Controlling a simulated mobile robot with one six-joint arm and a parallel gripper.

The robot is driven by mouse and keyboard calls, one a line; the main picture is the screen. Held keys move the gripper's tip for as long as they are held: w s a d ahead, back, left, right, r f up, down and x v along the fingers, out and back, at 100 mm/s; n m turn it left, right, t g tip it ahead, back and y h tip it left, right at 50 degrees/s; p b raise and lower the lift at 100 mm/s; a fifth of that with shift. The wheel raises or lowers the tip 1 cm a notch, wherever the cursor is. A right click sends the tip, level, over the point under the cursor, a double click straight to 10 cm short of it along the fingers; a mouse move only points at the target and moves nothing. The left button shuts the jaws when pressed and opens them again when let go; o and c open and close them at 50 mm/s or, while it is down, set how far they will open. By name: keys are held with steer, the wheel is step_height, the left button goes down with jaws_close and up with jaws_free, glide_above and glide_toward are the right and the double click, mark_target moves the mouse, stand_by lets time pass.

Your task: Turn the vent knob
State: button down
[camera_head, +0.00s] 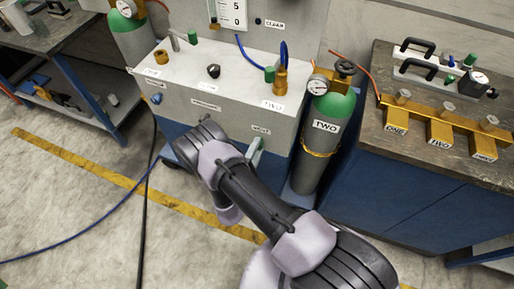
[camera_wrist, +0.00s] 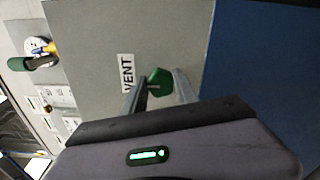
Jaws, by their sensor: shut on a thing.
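The vent knob (camera_wrist: 160,82) is a green knob on the grey front panel, beside a white label reading VENT (camera_wrist: 127,72) in the wrist view. My gripper (camera_wrist: 160,88) has one finger on each side of the knob and is shut on it.
The grey unit (camera_head: 185,98) has a black knob (camera_head: 213,71) and brass fittings on top. A green-topped cylinder marked TWO (camera_head: 325,140) stands close right of my gripper. A dark bench (camera_head: 395,150) with brass blocks is farther right. Hoses cross the floor at left.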

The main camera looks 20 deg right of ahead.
steer(key=c, duration=0.9)
jaws_free()
steer(key=shift+c, duration=0.2)
steer(key=p+v, duration=0.3)
steer(key=v, duration=1.4)
steer(key=shift+s+a+p, duration=0.15)
steer(key=shift+s+p, duration=0.05)
steer(key=shift+p, duration=0.15)
